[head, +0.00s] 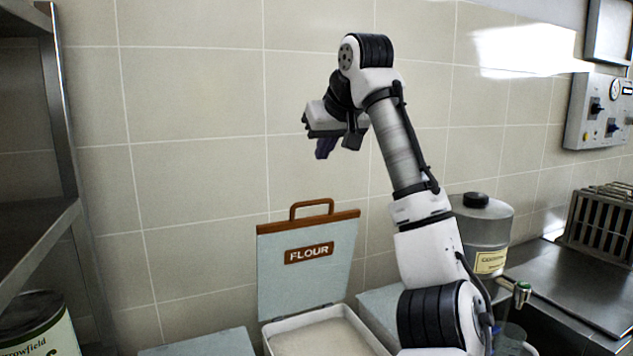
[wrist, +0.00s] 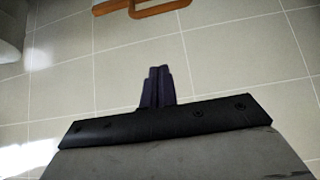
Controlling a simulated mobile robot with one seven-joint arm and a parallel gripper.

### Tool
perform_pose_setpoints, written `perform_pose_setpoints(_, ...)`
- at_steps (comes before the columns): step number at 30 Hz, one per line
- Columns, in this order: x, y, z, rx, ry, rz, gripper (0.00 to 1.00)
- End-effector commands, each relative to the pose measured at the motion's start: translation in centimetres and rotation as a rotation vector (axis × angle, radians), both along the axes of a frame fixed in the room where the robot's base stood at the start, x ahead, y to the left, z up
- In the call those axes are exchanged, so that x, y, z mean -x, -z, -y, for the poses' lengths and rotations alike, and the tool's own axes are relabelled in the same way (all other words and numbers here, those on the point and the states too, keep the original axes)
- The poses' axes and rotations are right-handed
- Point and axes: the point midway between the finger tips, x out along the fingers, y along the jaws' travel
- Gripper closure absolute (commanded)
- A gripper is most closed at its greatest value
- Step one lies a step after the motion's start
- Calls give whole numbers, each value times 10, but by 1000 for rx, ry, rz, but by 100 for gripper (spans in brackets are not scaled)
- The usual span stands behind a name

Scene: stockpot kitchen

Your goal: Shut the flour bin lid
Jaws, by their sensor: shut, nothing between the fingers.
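The flour bin (head: 325,335) stands at the bottom centre of the head view, open, with pale flour inside. Its light blue-grey lid (head: 300,275) stands upright at the back, with a brown FLOUR label, a brown top edge and a looped handle (head: 311,209). My gripper (head: 322,152) is raised above the lid, a little right of the handle, and touches nothing. Its dark fingers are shut together and empty in the wrist view (wrist: 157,85). The brown handle also shows at the top of the wrist view (wrist: 155,8).
A tiled wall rises behind the bin. Pale closed surfaces (head: 205,344) flank it. A grey container with a black cap (head: 483,235) stands right of my arm. A metal shelf (head: 35,240) and a labelled tin (head: 40,325) are at left. A fryer basket (head: 600,225) is far right.

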Motion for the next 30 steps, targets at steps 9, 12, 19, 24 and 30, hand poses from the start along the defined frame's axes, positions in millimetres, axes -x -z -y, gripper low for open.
perform_pose_setpoints(9,-22,29,-11,-5,-3,-19,100)
perform_pose_setpoints(12,-36,45,-16,-5,-2,-19,100)
perform_pose_setpoints(19,-54,78,-22,-3,-2,-13,100)
perform_pose_setpoints(24,-38,84,-16,-4,-3,-12,100)
perform_pose_setpoints(30,-27,90,-13,-3,-4,-12,100)
